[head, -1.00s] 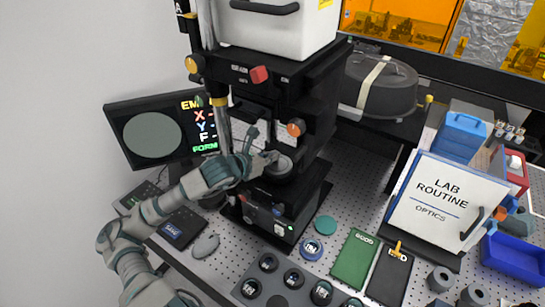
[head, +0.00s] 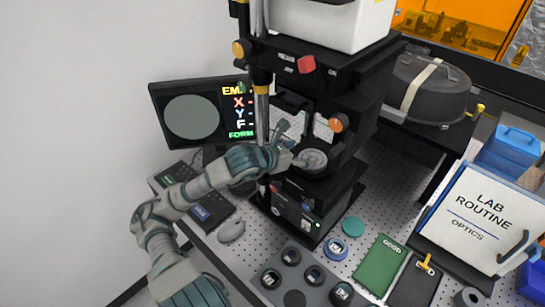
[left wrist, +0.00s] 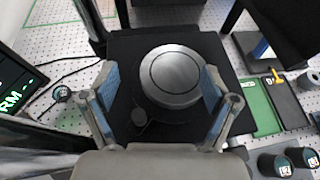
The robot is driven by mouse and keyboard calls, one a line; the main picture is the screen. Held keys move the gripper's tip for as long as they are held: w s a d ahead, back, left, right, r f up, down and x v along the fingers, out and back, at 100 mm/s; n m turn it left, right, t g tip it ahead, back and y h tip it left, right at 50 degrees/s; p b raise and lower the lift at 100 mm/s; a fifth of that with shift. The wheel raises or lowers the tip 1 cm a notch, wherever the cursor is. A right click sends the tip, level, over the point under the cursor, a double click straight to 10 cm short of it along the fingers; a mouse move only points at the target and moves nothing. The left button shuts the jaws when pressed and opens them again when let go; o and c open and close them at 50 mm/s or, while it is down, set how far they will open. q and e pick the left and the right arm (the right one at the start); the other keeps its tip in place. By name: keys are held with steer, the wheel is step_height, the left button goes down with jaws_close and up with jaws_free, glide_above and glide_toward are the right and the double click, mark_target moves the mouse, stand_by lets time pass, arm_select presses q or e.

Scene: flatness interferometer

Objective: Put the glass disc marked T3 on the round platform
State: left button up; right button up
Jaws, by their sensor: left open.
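The round platform (head: 313,168) is the metallic round stage low on the black instrument. In the left wrist view the platform (left wrist: 188,98) shows from above, with a thin circle on its top. I cannot tell whether that circle is a clear glass disc lying there, and no T3 mark is readable. My left gripper (head: 294,146) is open at the platform's left side in the head view. In the left wrist view the gripper (left wrist: 160,82) has its fingers spread wide, with the platform showing between them and nothing held. My right gripper is out of view.
A dark tray (head: 253,293) at the front holds several dark-rimmed round pieces, with one flat dark round spot. A blue-ringed piece (head: 335,248) and a teal disc (head: 353,227) lie nearby. The green GOOD mat (head: 378,265) is to their right. The instrument's post (head: 261,110) stands close behind my gripper.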

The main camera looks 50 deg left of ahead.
arm_select(q)
steer(key=b+v, duration=0.2)
steer(key=v, duration=1.2)
steer(key=shift+s, duration=0.15)
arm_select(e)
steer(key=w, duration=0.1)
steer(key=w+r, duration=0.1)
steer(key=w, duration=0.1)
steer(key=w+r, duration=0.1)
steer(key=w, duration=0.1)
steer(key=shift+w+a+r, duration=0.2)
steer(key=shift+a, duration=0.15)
arm_select(q)
steer(key=shift+d+r, duration=0.1)
steer(key=shift+d, duration=0.25)
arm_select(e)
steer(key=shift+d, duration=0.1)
